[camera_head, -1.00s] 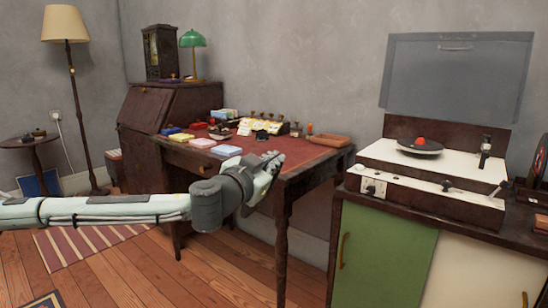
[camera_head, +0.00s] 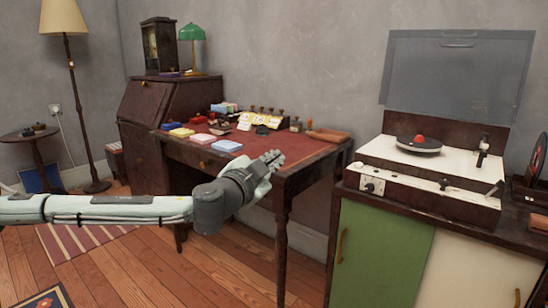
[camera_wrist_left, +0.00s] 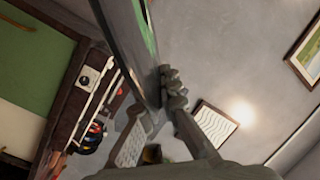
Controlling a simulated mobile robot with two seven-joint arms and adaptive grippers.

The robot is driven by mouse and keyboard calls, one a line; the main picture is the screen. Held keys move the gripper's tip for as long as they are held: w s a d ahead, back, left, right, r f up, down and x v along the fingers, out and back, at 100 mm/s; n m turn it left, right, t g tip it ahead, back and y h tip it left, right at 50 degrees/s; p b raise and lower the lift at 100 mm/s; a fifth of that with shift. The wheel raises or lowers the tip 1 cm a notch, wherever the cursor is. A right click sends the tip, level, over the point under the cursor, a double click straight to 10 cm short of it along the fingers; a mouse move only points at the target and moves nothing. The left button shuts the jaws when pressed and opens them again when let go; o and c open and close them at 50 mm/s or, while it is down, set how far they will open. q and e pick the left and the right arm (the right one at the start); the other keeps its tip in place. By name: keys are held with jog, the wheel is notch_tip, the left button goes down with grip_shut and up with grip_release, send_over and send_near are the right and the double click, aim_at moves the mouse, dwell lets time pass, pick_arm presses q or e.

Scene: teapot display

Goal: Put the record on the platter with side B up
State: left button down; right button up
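The record player (camera_head: 430,180) stands on the cabinet at the right, its lid (camera_head: 455,75) raised. A dark disc (camera_head: 405,147) with a red raised centre lies on its deck and hides the platter; I cannot tell if it is a record. A dark record (camera_head: 535,178) with a red label stands upright at the right edge, partly cut off. No side letter is readable. My left gripper (camera_head: 275,160) is by the desk's front right corner, left of the player. Its fingers look apart and empty in the left wrist view (camera_wrist_left: 155,110). My right gripper is out of view.
A cabinet with a green door (camera_head: 385,255) supports the player. A gap separates desk and cabinet. A floor lamp (camera_head: 75,80) stands at the left.

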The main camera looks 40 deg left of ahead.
pick_arm(q)
jog(key=shift+r+m+p, duration=0.15)
jog(key=shift+m+p, duration=0.35)
jog(key=shift+m, duration=0.6)
jog(key=m+p, duration=0.2)
jog(key=m, duration=0.3)
jog(key=shift+m+p, duration=0.4)
jog(key=shift+m, duration=0.6)
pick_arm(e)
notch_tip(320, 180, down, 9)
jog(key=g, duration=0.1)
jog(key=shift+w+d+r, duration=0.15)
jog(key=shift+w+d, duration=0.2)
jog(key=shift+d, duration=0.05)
